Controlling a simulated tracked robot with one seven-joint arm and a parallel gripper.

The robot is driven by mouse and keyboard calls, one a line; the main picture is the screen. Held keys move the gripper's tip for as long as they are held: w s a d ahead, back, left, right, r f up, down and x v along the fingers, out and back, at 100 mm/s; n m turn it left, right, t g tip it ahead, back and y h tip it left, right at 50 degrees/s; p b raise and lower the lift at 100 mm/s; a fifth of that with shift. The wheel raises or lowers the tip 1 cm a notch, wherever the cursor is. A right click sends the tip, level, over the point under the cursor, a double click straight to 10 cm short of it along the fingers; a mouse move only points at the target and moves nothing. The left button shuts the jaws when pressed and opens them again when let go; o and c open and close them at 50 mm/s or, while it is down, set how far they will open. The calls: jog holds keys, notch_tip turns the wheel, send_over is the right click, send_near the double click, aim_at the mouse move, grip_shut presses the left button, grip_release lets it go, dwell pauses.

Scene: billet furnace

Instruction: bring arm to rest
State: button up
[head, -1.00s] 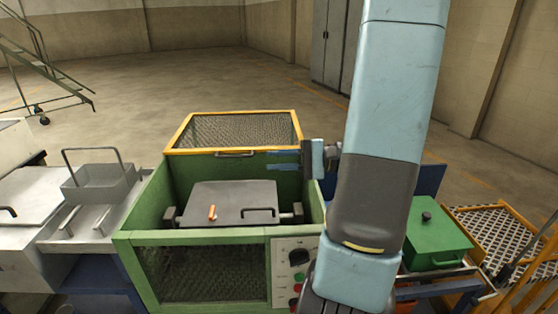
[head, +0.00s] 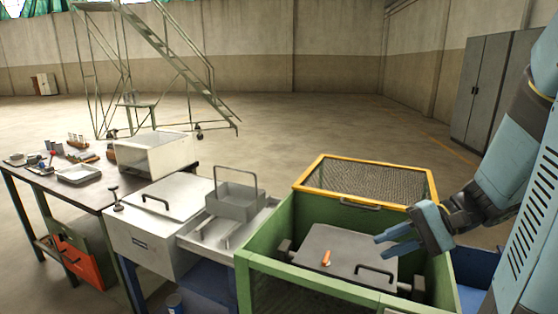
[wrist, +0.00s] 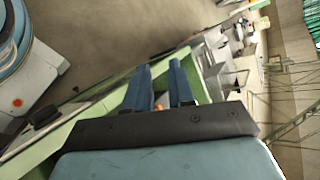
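My gripper (head: 383,244) is at the right of the head view, above the green machine with the dark lid and beside its raised mesh guard. Its two blue fingers point left and stand apart with nothing between them. In the wrist view the fingers (wrist: 160,78) also show a clear gap. My arm comes in from the right edge, bent at the wrist. The dark lid (head: 335,250) lies inside the green housing (head: 268,242) and carries an orange-handled piece (head: 326,258) and a black handle.
The mesh guard (head: 366,183) with a yellow frame stands behind the gripper. Left are a wire-handled grey tray (head: 237,202), a grey lidded box (head: 160,212) and a workbench (head: 95,198) with small items. A stair ladder (head: 165,60) and grey cabinet (head: 490,90) stand beyond open floor.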

jog(key=s+r+n+t+h, duration=0.4)
jog(key=r+h, duration=0.5)
jog(key=h, duration=0.3)
jog(key=shift+s+d+r+n+t, duration=0.25)
jog(key=shift+d+n+t, duration=0.25)
jog(key=shift+n, duration=0.5)
